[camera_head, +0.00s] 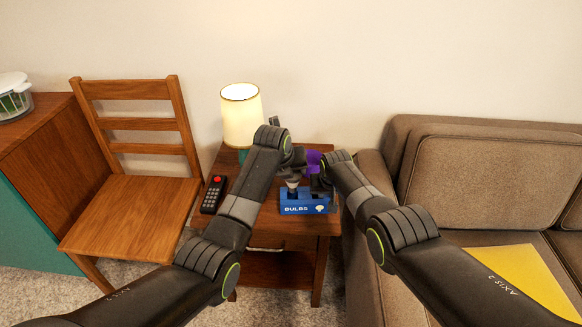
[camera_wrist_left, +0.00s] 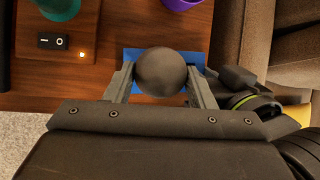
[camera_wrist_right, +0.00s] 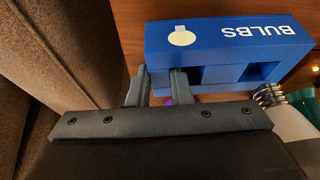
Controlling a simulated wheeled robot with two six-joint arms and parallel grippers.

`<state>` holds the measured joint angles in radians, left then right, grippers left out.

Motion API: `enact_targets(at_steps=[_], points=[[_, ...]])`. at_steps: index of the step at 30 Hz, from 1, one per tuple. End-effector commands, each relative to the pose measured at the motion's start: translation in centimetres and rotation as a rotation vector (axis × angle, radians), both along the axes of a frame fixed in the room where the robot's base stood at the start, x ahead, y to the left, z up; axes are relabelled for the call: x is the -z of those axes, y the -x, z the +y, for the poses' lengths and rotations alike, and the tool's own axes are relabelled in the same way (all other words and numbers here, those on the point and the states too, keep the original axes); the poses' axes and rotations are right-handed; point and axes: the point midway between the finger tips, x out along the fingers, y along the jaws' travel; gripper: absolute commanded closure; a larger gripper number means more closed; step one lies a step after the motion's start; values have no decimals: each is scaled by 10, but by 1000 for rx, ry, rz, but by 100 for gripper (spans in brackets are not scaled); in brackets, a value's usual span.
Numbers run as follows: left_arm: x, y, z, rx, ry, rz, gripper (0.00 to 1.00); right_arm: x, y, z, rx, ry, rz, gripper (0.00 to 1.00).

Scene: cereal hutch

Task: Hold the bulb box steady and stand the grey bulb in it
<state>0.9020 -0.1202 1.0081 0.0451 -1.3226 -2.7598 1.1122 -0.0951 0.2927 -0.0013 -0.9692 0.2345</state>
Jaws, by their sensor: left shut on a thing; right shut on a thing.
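The blue bulb box (camera_head: 300,208) stands on the small wooden table, its front marked BULBS. It fills the top of the right wrist view (camera_wrist_right: 215,45), with dark square openings. My right gripper (camera_wrist_right: 160,75) is shut on the box's end wall, one finger inside an opening and one outside. My left gripper (camera_wrist_left: 163,76) is shut on the round head of the grey bulb (camera_wrist_left: 163,68), above the box. The bulb's silver screw base (camera_head: 292,187) points down in the head view; threads also show in the right wrist view (camera_wrist_right: 269,95). Its exact seating is unclear.
On the table (camera_head: 262,228) are a lit lamp (camera_head: 241,114), a black remote (camera_head: 214,194) with a red button, and a purple cup (camera_head: 314,158) behind the box. A sofa (camera_head: 450,180) stands close at right, a wooden chair (camera_head: 135,210) at left.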

Motion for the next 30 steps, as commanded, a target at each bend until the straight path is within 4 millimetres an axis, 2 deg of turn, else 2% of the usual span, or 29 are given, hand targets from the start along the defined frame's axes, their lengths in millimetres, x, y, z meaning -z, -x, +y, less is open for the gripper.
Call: enact_targets(at_steps=[30], points=[[39,0,0,0,-1,1,73,0,0,0,0,0,1,100]])
